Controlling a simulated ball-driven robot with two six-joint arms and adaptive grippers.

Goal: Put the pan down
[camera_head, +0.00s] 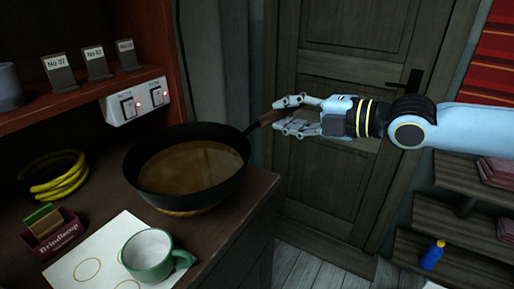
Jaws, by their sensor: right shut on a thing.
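A black pan (215,187) with brown liquid (190,168) in it is near the right edge of the dark wooden counter (215,232). A round wooden piece (188,212) shows just under the pan; I cannot tell whether the pan touches it. The pan's handle (262,121) points up and right, with a brown grip. My right gripper (284,114) is shut on the end of the handle, its arm coming in from the right. My left gripper is not in view.
A green mug (146,258) stands on a white sheet with ring marks (88,270) in front of the pan. A door (335,185) stands beyond.

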